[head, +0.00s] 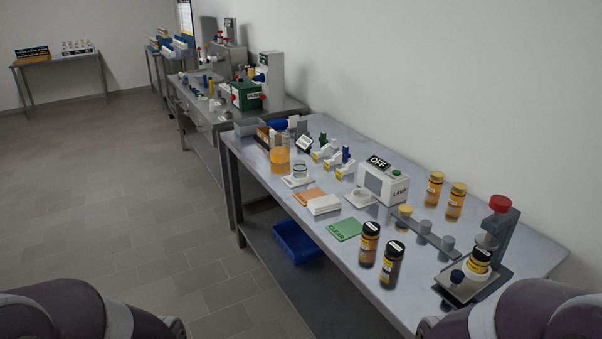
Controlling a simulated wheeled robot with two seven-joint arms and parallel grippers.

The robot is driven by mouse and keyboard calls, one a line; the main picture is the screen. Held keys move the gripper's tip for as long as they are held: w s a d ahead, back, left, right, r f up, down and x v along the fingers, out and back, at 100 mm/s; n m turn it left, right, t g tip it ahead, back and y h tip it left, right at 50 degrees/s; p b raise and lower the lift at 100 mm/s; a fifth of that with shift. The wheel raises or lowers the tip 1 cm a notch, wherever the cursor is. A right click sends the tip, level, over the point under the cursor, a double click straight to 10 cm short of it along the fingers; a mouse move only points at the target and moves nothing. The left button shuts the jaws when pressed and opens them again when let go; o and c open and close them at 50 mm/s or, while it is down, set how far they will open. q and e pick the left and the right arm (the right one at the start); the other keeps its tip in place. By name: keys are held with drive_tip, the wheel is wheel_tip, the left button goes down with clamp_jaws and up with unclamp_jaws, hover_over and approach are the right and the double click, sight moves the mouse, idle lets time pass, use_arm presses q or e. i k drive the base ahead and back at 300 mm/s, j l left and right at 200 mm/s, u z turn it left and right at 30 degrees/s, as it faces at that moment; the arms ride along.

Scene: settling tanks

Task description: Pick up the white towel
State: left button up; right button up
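A white, flat, folded-looking item that looks like the white towel (323,205) lies on the near metal table (290,208), toward its front edge. It sits between an orange-brown flat piece (308,195) and a green card marked CLEAR (345,229). Nothing covers it. Only parts of my two arms show, at the bottom left and bottom right corners. Neither gripper is in view, and nothing of mine touches the towel.
A lamp box (383,185) with an OFF sign stands behind the towel. Dark brown bottles (369,244) and a clamp-like stand (489,245) are to the right. A blue bin (297,243) is on the lower shelf. The floor at left is clear.

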sight(326, 203)
drive_tip(key=i+j, duration=0.2)
drive_tip(key=i, duration=0.2)
drive_tip(key=i+j+z, duration=0.1)
drive_tip(key=i, duration=0.3)
drive_tip(key=i+j+z, duration=0.1)
drive_tip(key=i+j, duration=0.25)
drive_tip(key=i, duration=0.05)
